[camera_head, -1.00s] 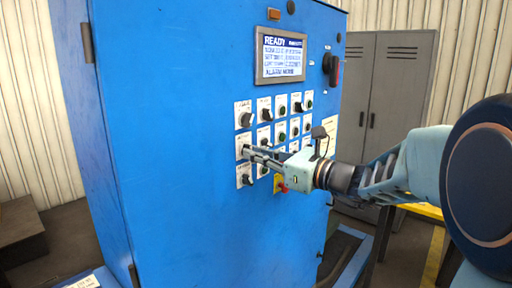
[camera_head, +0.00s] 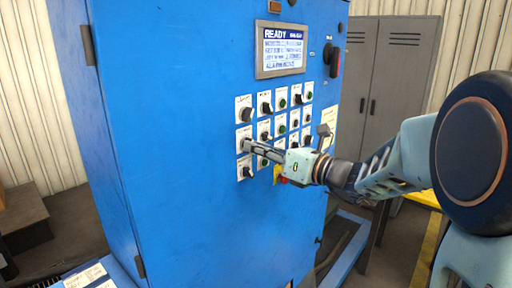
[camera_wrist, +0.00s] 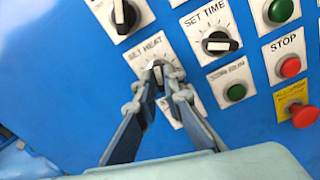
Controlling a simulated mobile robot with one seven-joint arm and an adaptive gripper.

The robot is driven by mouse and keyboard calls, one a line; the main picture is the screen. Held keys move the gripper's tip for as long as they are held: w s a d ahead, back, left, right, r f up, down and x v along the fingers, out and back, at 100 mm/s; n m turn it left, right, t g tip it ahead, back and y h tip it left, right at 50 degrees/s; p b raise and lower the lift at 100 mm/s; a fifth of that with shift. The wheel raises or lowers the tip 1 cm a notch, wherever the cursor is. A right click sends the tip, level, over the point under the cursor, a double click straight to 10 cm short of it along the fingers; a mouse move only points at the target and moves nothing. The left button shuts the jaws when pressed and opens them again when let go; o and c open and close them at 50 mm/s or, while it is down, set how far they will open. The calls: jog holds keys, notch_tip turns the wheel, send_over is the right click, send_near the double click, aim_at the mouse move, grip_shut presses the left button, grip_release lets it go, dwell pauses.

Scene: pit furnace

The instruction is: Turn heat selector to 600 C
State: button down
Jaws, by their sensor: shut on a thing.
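The heat selector is a dark knob on a white plate labelled SET HEAT (camera_wrist: 146,52) in the wrist view. In the head view its plate (camera_head: 239,135) is in the left column of the blue panel. My gripper (camera_wrist: 158,76) is closed around the knob, with one finger on each side. The head view shows my gripper (camera_head: 248,146) reaching the panel from the right. The fingers cover much of the knob and the scale, so I cannot read its setting.
The SET TIME knob (camera_wrist: 216,42) is just right, with a green button (camera_wrist: 235,92) below it. A red STOP button (camera_wrist: 290,67) and a red knob on yellow (camera_wrist: 304,116) are farther right. The display (camera_head: 281,50) reads READY. Grey lockers (camera_head: 392,80) stand behind.

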jog(key=c, duration=2)
grip_release()
jog(key=shift+c, duration=0.2)
jog(key=v, duration=1.2)
